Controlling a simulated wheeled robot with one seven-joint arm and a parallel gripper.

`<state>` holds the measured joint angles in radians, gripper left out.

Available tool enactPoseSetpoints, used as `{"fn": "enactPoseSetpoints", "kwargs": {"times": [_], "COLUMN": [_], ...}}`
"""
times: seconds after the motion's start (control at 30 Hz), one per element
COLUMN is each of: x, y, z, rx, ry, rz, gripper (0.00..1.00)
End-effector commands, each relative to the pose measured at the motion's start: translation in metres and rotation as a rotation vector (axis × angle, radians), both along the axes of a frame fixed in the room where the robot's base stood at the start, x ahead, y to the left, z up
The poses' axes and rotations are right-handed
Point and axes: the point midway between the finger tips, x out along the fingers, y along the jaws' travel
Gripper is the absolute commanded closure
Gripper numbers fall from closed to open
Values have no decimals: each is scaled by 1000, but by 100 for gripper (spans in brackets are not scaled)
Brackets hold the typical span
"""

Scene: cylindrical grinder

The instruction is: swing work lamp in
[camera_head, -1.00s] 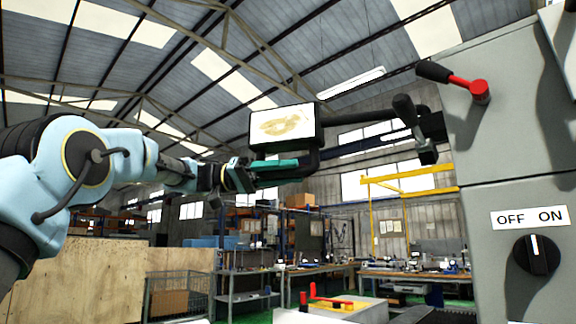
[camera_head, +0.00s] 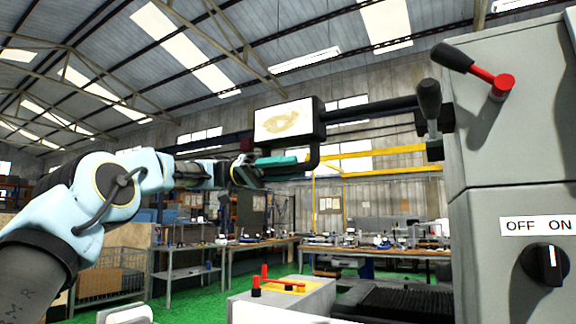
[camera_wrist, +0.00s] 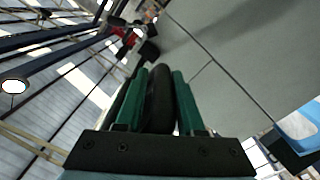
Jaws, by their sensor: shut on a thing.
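The work lamp (camera_head: 284,121) is a black-framed box with a pale lit face and a yellowish mark on it. It hangs on a black arm (camera_head: 375,108) that runs right to a joint (camera_head: 434,140) with a black knob at the grey machine's side. A black curved handle (camera_head: 314,157) bends down below the lamp. My gripper (camera_head: 290,161), with green fingers, is shut on this handle just under the lamp. In the wrist view the green fingers lie on both sides of the black bar (camera_wrist: 158,100). The lamp's back is hidden.
The grey machine cabinet (camera_head: 510,180) fills the right side, with a red-and-black lever (camera_head: 472,70) and an OFF/ON knob (camera_head: 545,264). A grey box with red handles (camera_head: 280,295) stands below the lamp. Workbenches (camera_head: 270,245) and a wire cage (camera_head: 110,275) are behind.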

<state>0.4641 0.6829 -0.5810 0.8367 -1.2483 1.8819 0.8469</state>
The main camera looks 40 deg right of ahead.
Motion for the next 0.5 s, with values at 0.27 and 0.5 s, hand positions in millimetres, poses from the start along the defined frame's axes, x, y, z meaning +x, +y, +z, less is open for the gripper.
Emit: {"fn": "enactPoseSetpoints", "kwargs": {"times": [0.27,0.5], "x": [1,0], "y": [-4,-4], "z": [7,6], "rx": [-9,-7], "ry": [11,9], "rz": [15,14], "gripper": [59,43]}}
